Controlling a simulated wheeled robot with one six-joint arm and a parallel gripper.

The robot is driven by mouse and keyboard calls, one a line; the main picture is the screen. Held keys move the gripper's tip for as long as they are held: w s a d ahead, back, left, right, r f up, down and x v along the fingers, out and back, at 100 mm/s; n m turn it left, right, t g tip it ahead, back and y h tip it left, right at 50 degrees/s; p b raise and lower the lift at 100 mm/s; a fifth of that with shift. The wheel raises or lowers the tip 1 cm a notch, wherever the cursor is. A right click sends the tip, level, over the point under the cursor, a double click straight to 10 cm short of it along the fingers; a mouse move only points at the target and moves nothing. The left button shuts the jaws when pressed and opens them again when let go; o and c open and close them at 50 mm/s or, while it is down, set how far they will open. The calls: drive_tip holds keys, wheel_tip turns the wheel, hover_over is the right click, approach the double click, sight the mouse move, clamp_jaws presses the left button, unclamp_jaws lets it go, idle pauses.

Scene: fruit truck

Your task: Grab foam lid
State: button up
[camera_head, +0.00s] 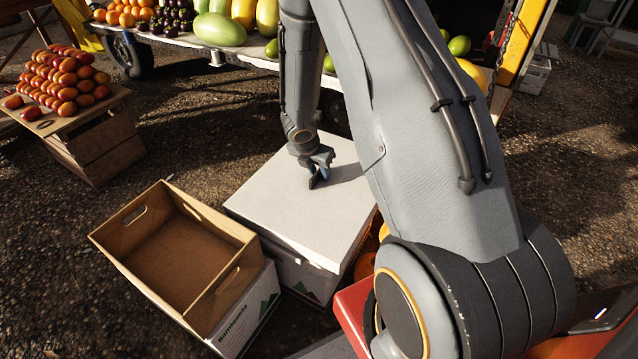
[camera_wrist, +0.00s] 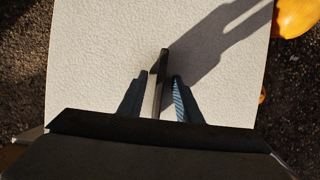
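I cannot tell whether this bar is part of the lid. The gripper's shadow on the lid shows two separate prongs. I cannot tell whether the fingertips touch the lid.
An empty brown-lined carton (camera_head: 180,260) stands left of the foam box. Orange fruit (camera_wrist: 297,15) lies right of the lid. A wooden crate (camera_head: 110,145) topped with red-orange fruit stands at upper left. A fruit-laden truck bed is behind. Gravel ground at lower left is clear.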

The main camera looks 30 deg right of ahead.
drive_tip(key=shift+f, duration=0.1)
drive_tip(key=shift+c, duration=0.4)
clamp_jaws()
